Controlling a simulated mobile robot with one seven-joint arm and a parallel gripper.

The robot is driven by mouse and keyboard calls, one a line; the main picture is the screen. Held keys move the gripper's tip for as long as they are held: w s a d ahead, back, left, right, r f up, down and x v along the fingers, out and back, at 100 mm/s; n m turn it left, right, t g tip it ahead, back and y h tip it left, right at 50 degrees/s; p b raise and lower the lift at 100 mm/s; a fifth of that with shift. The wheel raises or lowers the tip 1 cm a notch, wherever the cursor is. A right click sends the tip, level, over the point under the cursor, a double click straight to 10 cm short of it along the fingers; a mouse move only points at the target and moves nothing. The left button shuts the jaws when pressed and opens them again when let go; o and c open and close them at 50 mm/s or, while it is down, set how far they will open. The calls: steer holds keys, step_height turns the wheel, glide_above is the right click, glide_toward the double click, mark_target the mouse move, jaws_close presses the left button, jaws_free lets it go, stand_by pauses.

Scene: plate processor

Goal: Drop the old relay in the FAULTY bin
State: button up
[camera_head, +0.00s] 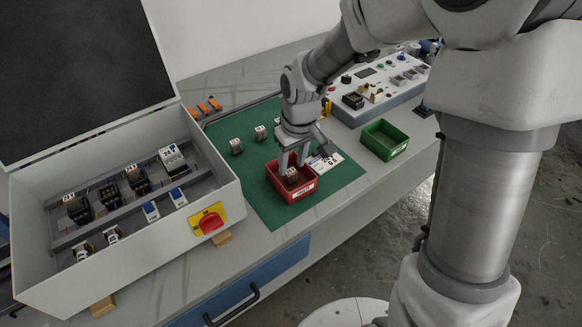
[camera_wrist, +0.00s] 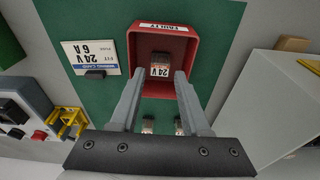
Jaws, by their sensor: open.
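The red FAULTY bin (camera_head: 305,190) stands on the green mat, with its white label facing front. It also shows in the wrist view (camera_wrist: 193,50). A dark relay with a pale 24 V label (camera_wrist: 161,66) is inside the bin. In the head view the relay (camera_head: 291,176) is partly hidden by the bin wall and my fingers. My gripper (camera_head: 293,163) points down over the bin with its fingers apart. In the wrist view, the fingertips (camera_wrist: 158,76) are on either side of the relay's near end; I cannot tell whether they touch it.
An open grey cabinet (camera_head: 226,186) with relays and a red rotary switch (camera_head: 208,222) stands left. Several small parts (camera_head: 236,146) stand on the mat (camera_head: 335,182) behind the bin. A FIT 24V 6A card (camera_wrist: 90,57) lies beside it. A green bin (camera_head: 384,140) and control panel (camera_head: 380,90) are right.

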steer(key=s+d+r+m+t, duration=0.1)
steer(key=s+d+r, duration=0.15)
steer(key=r, duration=0.25)
steer(key=s+d+r+m+h+p, duration=0.1)
steer(key=s+d+r, duration=0.15)
steer(key=r, duration=0.35)
steer(key=s+d+r+m+t, duration=0.1)
steer(key=s+d+r, duration=0.15)
steer(key=r, duration=0.25)
steer(key=s+d+r+m+t, duration=0.1)
steer(key=s+d, duration=0.1)
steer(key=s, duration=0.3)
steer(key=s+d+r+m+t, duration=0.1)
steer(key=s+d+r+m, duration=0.1)
steer(key=s, duration=0.3)
steer(key=shift+s+d+r, duration=0.3)
step_height(320, 180, up, 6)
steer(key=p, duration=0.6)
